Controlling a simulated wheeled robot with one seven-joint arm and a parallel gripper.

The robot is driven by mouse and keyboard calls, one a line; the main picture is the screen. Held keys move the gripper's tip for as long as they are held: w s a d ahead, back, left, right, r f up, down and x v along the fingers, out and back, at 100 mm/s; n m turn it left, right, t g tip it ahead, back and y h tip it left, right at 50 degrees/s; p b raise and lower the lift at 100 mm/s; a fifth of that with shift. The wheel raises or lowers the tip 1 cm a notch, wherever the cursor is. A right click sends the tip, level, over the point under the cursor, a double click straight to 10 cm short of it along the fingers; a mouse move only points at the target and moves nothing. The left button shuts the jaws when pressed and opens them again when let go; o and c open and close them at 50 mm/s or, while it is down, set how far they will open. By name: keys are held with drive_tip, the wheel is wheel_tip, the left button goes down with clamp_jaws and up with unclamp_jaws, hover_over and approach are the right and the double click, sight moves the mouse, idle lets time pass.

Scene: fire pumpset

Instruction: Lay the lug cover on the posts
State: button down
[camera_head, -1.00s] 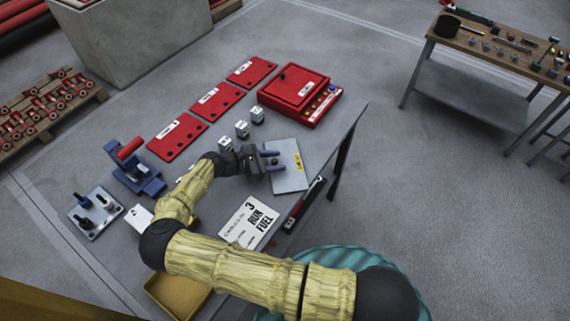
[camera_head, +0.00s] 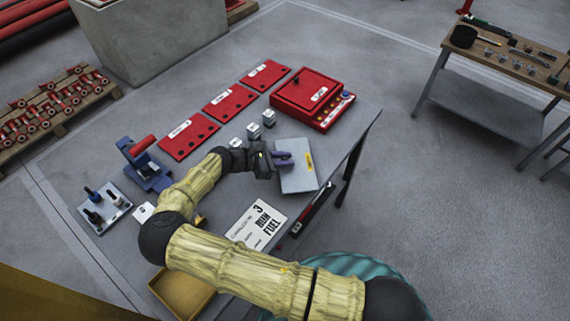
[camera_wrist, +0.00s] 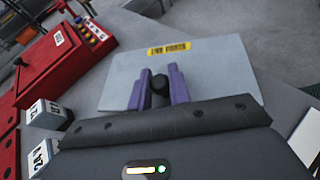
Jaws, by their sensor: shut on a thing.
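The lug cover appears to be the light grey plate (camera_head: 298,181) with a yellow label, over the right part of the grey table. In the wrist view the plate (camera_wrist: 210,68) carries a dark round knob (camera_wrist: 159,84). My gripper (camera_head: 287,160) is shut on this knob, with one purple finger on each side; it also shows in the wrist view (camera_wrist: 158,90). I cannot tell whether the plate clears the tabletop. The posts, blue and black, stand upright on a grey base plate (camera_head: 117,214) at the table's far left, well away from my gripper.
A red box (camera_head: 313,98), three red panels (camera_head: 229,102) and small pale blocks (camera_head: 253,131) lie behind my gripper. A blue stand with a red handle (camera_head: 145,165) is beside the posts.

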wheel_tip(320, 180, up, 7)
drive_tip(key=shift+r+b, duration=0.15)
drive_tip(key=shift+b, duration=0.25)
idle(0.5)
